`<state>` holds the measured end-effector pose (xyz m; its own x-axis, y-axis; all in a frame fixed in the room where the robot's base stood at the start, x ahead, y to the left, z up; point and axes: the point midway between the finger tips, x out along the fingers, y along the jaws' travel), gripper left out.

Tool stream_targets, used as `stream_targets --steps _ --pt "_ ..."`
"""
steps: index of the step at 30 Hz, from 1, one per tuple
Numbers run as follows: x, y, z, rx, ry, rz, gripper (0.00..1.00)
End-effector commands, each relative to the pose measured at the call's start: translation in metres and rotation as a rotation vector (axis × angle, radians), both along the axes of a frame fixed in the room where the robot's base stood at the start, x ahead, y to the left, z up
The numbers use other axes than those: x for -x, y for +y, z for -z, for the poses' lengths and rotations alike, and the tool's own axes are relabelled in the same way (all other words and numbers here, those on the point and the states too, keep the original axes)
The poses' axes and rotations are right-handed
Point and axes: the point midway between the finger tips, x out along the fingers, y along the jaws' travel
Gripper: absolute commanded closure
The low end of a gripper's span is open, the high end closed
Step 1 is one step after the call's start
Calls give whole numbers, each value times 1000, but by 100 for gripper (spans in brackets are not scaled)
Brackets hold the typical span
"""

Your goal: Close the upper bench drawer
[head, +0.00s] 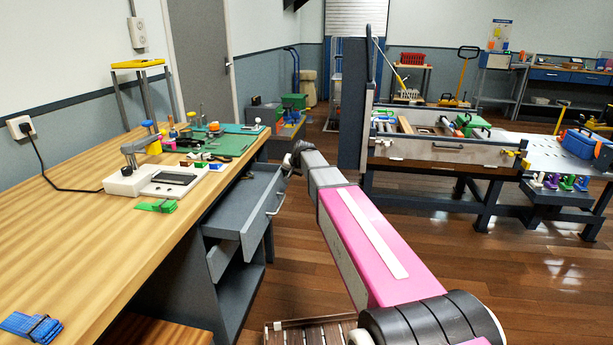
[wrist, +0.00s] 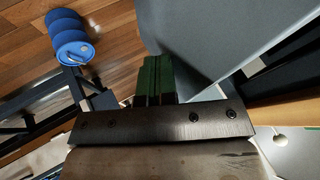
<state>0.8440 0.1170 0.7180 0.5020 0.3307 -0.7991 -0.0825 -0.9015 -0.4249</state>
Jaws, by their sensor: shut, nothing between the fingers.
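The grey upper bench drawer (head: 232,208) stands pulled out from under the wooden workbench (head: 75,215). Its front carries a bar handle (head: 277,203). My gripper (head: 290,163) is at the far end of the drawer front, seen small and dark past my pink arm. In the wrist view my gripper (wrist: 158,78) shows its dark green fingers together with nothing between them. A grey panel (wrist: 225,40), which looks like part of the drawer, lies right beside the fingers. I cannot tell whether they touch it.
A lower drawer (head: 222,260) is also partly out, below the upper one. Tools and a green mat (head: 225,140) lie on the bench. A work table (head: 440,152) stands to the right. Wooden floor (head: 300,240) is clear between them. A blue ribbed cylinder (wrist: 70,38) shows in the wrist view.

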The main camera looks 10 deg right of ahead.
Motion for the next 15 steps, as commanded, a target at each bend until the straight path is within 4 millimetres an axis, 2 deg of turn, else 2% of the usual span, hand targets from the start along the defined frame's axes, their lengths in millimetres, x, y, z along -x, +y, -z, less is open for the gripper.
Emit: stream_targets --steps 1,6,9,15 --pt "-7 14 0 0 -2 -3 100" --pt "-18 48 0 0 -2 -2 100" --pt "-22 64 0 -1 -1 -2 100" --pt "-28 82 0 0 -2 -1 100"
